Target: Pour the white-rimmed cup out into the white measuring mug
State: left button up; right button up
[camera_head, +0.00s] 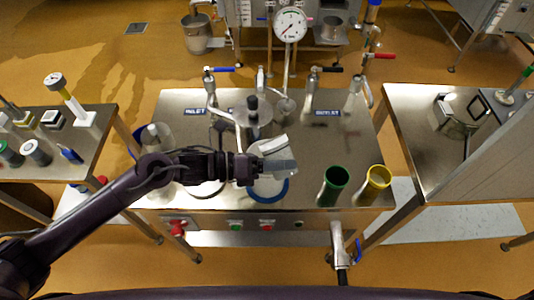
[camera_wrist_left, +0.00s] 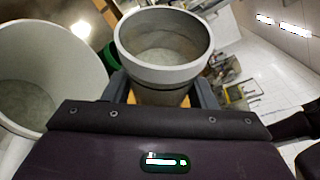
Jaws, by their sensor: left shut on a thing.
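My left gripper (camera_head: 256,168) is shut on the white-rimmed cup (camera_head: 280,156) and holds it tilted above the steel table. In the left wrist view the cup (camera_wrist_left: 164,50) sits between the fingers with its pale grey rim and open mouth showing; I cannot tell if anything is left inside. Below it stands a white vessel with a blue ring (camera_head: 269,191), apparently the white measuring mug, partly hidden by the cup and gripper. A large white open vessel, likely this mug, shows at the left of the wrist view (camera_wrist_left: 45,70). My right gripper is not in view.
A green cup (camera_head: 332,186) and a yellow cup (camera_head: 374,186) stand to the right on the steel table (camera_head: 340,145). A steel vessel with a dark knob (camera_head: 253,118), valves and pipes stand behind. Side tables hold other items at left (camera_head: 90,150) and right (camera_head: 415,105).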

aim_at(273, 145)
pick_arm(q)
jog(key=shift+r+n+h+p, duration=0.35)
jog(key=shift+n+p, duration=0.15)
jog(key=shift+p, duration=0.4)
jog(key=shift+r+n+h+p, duration=0.55)
jog(key=shift+n+p, duration=0.45)
jog(key=shift+p, duration=0.5)
jog(key=shift+f, duration=0.1)
jog(key=shift+b, duration=0.3)
jog(key=shift+w+a+f+n+b, duration=0.1)
jog(key=shift+w+f+n+b, duration=0.1)
jog(key=shift+n+b, duration=0.6)
jog(key=shift+w+a+r+n+t+h+b, duration=0.15)
jog(key=shift+r+n+h, duration=0.25)
jog(key=shift+n, duration=0.4)
jog(key=shift+w+a+r+n+t+h+b, duration=0.1)
jog(key=shift+w+r+n+t+h+b, duration=0.25)
jog(key=shift+n, duration=0.45)
jog(key=shift+w+a+r+n+t+h, duration=0.15)
jog(key=shift+r+n+t+h, duration=0.1)
jog(key=shift+n, duration=0.5)
jog(key=shift+w+a+r+n+t+h, duration=0.1)
jog(key=shift+w+r+n+t+h, duration=0.1)
jog(key=shift+n, duration=0.6)
jog(key=shift+w+a+r+n+t+h, duration=0.15)
jog(key=shift+r+n+h, duration=0.1)
jog(key=shift+n, duration=0.5)
dwell(0.4)
jog(key=shift+f, duration=0.1)
